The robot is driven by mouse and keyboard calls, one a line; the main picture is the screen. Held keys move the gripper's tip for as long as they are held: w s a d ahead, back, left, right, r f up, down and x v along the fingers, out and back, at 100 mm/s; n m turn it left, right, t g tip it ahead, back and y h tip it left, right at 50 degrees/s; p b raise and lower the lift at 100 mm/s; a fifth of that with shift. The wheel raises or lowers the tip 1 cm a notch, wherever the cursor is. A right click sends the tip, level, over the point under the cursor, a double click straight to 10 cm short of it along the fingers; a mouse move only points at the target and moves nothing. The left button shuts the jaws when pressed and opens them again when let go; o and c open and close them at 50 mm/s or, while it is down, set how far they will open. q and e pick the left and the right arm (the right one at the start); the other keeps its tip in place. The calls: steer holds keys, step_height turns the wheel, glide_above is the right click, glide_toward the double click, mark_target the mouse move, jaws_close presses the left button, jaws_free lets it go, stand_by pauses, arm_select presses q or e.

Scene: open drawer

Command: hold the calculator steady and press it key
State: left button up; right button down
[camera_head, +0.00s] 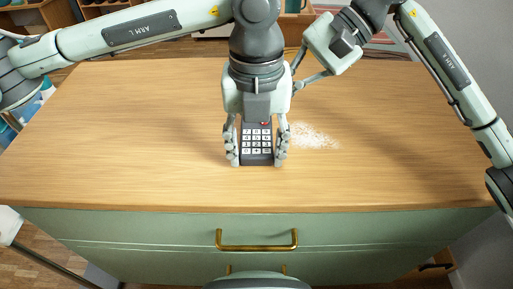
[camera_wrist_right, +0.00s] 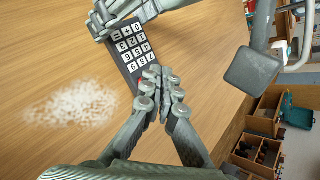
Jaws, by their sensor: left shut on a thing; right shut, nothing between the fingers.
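The calculator (camera_head: 257,147) is dark with pale keys and a red key near its far end. It lies on the wooden table top (camera_head: 120,140). My left gripper (camera_head: 257,146) comes down over it, with one finger on each side, shut on it. The calculator also shows in the right wrist view (camera_wrist_right: 135,45). There the left gripper's fingers (camera_wrist_right: 125,12) show at its far part. My right gripper (camera_wrist_right: 160,85) has its fingertips together with nothing between them, at the end of the calculator by the red key. Whether they touch it I cannot tell.
A patch of white grains (camera_head: 314,136) lies on the table just right of the calculator. A green drawer front with a brass handle (camera_head: 257,246) is below the table's front edge. The table's left and right parts are clear.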

mark_target(255, 126)
steer(key=shift+f, duration=1.25)
stand_by(0.5)
steer(key=shift+f, duration=0.45)
steer(key=shift+r, duration=0.5)
steer(key=shift+r, duration=3)
